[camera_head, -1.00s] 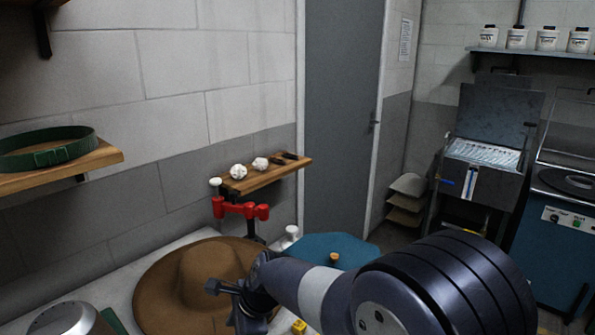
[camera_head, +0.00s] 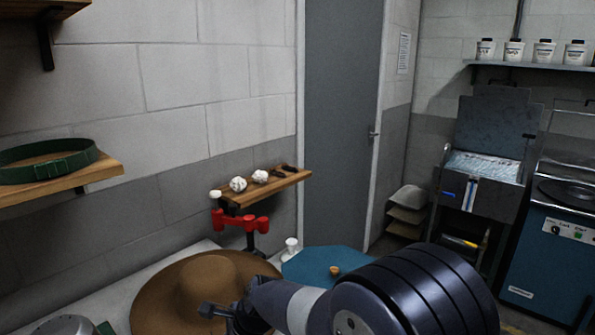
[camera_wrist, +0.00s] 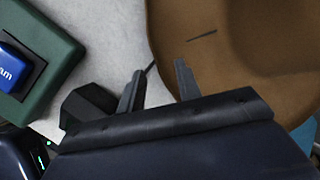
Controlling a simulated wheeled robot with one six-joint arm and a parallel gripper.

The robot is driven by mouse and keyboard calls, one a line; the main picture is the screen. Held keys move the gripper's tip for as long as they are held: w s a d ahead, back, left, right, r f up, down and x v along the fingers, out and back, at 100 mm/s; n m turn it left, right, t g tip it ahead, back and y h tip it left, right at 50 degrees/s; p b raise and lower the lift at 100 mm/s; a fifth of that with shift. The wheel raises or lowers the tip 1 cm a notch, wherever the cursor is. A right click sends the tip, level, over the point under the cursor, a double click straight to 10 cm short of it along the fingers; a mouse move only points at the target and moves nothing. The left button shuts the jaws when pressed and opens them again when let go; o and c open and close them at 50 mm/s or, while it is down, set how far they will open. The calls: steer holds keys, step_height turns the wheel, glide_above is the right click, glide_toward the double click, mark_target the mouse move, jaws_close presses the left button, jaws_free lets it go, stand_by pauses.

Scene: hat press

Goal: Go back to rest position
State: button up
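My gripper (camera_head: 207,311) is at the lower middle of the head view, in front of the brown wide-brimmed hat (camera_head: 205,278) on the light worktop. In the wrist view my gripper (camera_wrist: 158,73) has its two fingers apart with nothing between them, so it is open and empty. The hat's brown felt (camera_wrist: 240,60) fills the upper right there, beyond the fingers. I cannot tell how high the fingers are above it. My arm covers part of the worktop in the head view.
A blue octagonal piece (camera_head: 318,263) lies right of the hat. A red clamp-like tool (camera_head: 240,222) stands behind it, below a small wooden shelf (camera_head: 283,184). A green band (camera_head: 45,170) rests on the left shelf.

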steer(key=v, duration=1.1)
steer(key=x, duration=1)
steer(key=shift+a+f, duration=0.2)
steer(key=shift+f, duration=0.15)
steer(key=shift+w+a+r+p, duration=0.15)
steer(key=shift+a+p, duration=0.1)
steer(key=shift+p, duration=0.2)
step_height(320, 180, up, 20)
steer(key=p, duration=1.4)
steer(key=shift+p, duration=0.35)
steer(key=shift+d+f, duration=0.2)
steer(key=shift+f, duration=0.05)
